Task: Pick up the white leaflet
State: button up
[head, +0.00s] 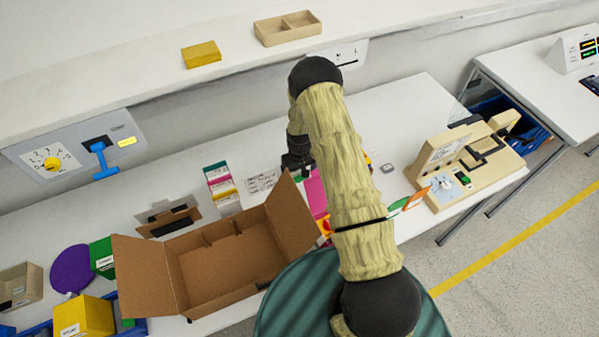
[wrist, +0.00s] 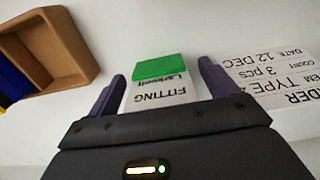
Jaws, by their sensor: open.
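A white leaflet (wrist: 160,95) with a green end band and the words "FITTING" and "Larkwell" lies between the two fingers of my gripper (wrist: 160,88) in the wrist view. My gripper is open, with one finger on each side of the leaflet. I cannot tell whether the fingers touch it. In the head view, my gripper (head: 296,163) hangs low over the table, and the leaflet is mostly hidden beneath it.
A white printed card (head: 262,181) lies beside it and also shows in the wrist view (wrist: 268,80). An open cardboard box (head: 225,275) stands in front. A wooden tray (wrist: 75,55) shows in the wrist view. Colored packs (head: 220,181) stand to the left.

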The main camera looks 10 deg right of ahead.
jog(key=shift+c, duration=0.3)
jog(key=c, duration=1)
jog(key=shift+r, duration=0.15)
notch_tip(320, 180, up, 10)
jog(key=b, duration=0.3)
jog(key=shift+r, duration=0.35)
jog(key=r+m, duration=0.2)
jog(key=s+r+m, duration=0.1)
jog(key=r, duration=0.2)
jog(key=r+m, duration=0.2)
jog(key=shift+s+r+m, duration=0.2)
jog(key=shift+r+m, duration=0.1)
